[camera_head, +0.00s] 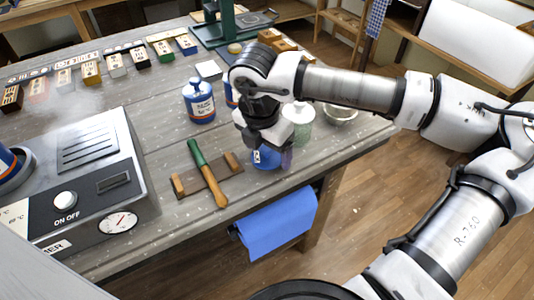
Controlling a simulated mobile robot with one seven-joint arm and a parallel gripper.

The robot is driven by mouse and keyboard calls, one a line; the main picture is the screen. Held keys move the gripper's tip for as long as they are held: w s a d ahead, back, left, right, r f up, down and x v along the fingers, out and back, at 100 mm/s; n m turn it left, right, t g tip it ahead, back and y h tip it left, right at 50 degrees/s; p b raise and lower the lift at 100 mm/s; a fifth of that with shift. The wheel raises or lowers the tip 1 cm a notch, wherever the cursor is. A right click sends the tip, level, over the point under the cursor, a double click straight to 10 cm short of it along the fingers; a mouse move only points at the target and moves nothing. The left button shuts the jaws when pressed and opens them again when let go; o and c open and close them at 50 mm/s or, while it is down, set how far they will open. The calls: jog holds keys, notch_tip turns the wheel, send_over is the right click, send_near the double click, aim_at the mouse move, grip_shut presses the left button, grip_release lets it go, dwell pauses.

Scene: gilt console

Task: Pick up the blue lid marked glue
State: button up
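A blue round thing with a small white label (265,158), which looks like the lid, lies near the front edge of the grey wooden workbench (170,205). The writing on its label is too small to read. My gripper (266,142) hangs directly above it, pointing down, and covers its upper part. The fingers are dark and mostly hidden, so I cannot tell whether they touch the lid or how far apart they are.
A purplish see-through thing (287,158) and a pale green jar (299,122) stand right of the gripper. A blue bottle (198,102), a green-and-wood tool (208,175) on a rest and a heater box (90,170) stand left. A blue cloth (277,222) hangs below the edge.

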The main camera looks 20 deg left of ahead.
jog(key=c, duration=0.8)
jog(key=shift+r, duration=0.15)
